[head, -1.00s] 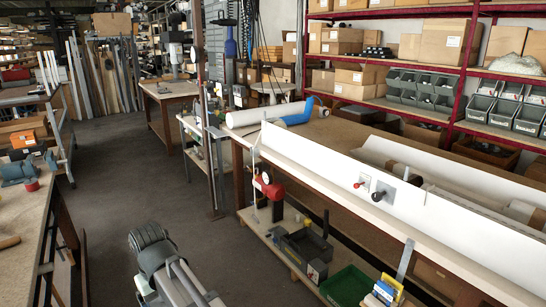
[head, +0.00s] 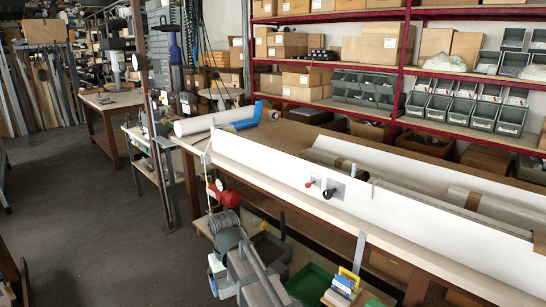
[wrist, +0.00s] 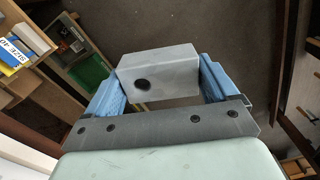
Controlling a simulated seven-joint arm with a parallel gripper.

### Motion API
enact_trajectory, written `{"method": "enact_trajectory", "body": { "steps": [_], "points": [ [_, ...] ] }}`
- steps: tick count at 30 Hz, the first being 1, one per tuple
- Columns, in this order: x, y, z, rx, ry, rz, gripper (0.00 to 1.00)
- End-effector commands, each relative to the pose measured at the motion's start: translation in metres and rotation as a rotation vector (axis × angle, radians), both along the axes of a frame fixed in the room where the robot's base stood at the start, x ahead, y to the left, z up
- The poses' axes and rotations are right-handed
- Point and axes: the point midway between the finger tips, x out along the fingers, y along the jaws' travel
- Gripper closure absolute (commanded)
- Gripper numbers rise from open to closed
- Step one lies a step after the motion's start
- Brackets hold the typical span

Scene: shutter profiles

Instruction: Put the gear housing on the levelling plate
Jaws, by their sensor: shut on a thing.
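The gear housing appears to be the light grey block with a dark round hole (wrist: 176,70) in the wrist view. My gripper (wrist: 160,82) is shut on it, with a blue finger against each side. The block is held above the floor, clear of any surface in that view. In the head view my arm reaches in at the bottom, beside the long bench; the housing cannot be told apart from my arm there. I cannot pick out the levelling plate with certainty in either view.
A long bench (head: 420,262) with an upright white panel (head: 430,210) runs along the right. A red knob (head: 308,184) and a black knob (head: 328,194) stick out of the panel. Below are a green crate (head: 312,285) and small boxes (head: 343,284). Open floor (head: 95,245) lies left.

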Motion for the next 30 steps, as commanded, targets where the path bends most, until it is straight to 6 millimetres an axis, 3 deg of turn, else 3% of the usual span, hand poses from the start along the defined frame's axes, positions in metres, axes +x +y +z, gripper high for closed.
{"method": "enact_trajectory", "body": {
  "steps": [15,24,30],
  "points": [
    [0.049,-0.142,-0.008,0.000,0.000,-0.243,0.61],
    [0.063,-0.225,-0.011,0.000,0.000,-0.379,0.61],
    [0.066,-0.267,-0.011,0.000,0.000,-0.447,0.61]
  ]
}}
